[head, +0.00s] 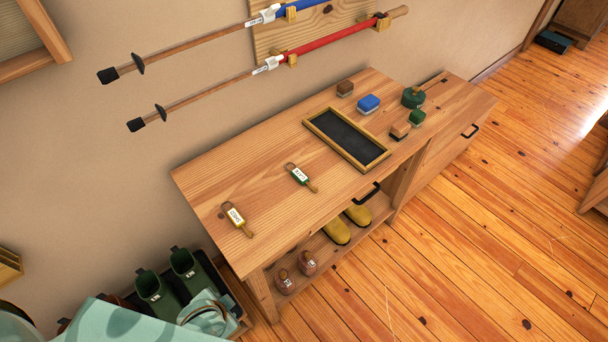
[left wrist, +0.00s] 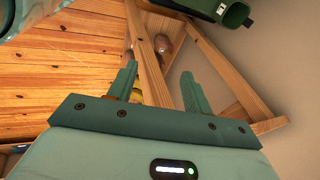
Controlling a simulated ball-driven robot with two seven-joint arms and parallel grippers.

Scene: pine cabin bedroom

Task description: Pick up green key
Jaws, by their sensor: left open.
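The green key (head: 299,175), a small piece with a green body, a white label and a brownish end, lies flat on the wooden bench top (head: 230,180), left of the middle. A similar yellow key (head: 235,217) lies to its lower left, near the bench's left end. My left gripper (left wrist: 158,88) shows in the left wrist view with its two teal fingers apart and nothing between them. It faces the open lower part of the bench, and no key shows in that view. In the head view its fingers cannot be made out. My right gripper is not in view.
A black framed tray (head: 314,117) lies right of the green key, with several small blocks beyond it. Yellow shoes (head: 336,231) stand on the lower shelf. Green boots (head: 150,285) stand left of the bench. Bench top around both keys is clear.

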